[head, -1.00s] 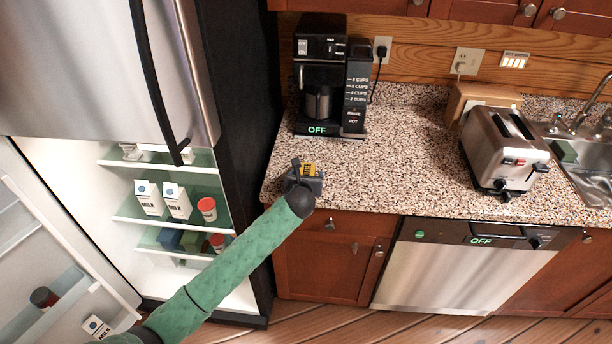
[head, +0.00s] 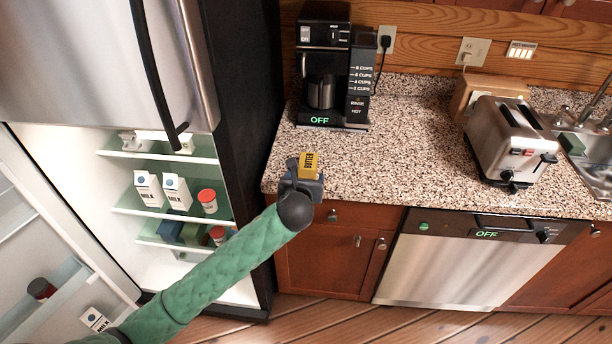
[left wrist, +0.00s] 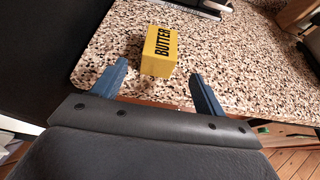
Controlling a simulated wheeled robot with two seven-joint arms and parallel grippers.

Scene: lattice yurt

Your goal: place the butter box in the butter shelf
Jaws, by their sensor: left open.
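The yellow butter box (head: 309,165) stands near the front left edge of the speckled counter. In the left wrist view the butter box (left wrist: 160,52) shows its black lettering and sits beyond the fingertips, between their lines. My left gripper (head: 305,178) is at the counter's front edge, just short of the box. In the left wrist view the left gripper (left wrist: 160,80) is open, with both blue fingers apart and nothing between them. The fridge at left stands open, with lit shelves (head: 130,212); I cannot tell which is the butter shelf. My right gripper is not in view.
Milk cartons (head: 176,190) and red-lidded tubs (head: 208,200) stand on the fridge shelves. The open fridge door (head: 20,215) is at far left. A coffee maker (head: 325,75) stands behind the box, and a toaster (head: 508,140) to the right. The counter between is clear.

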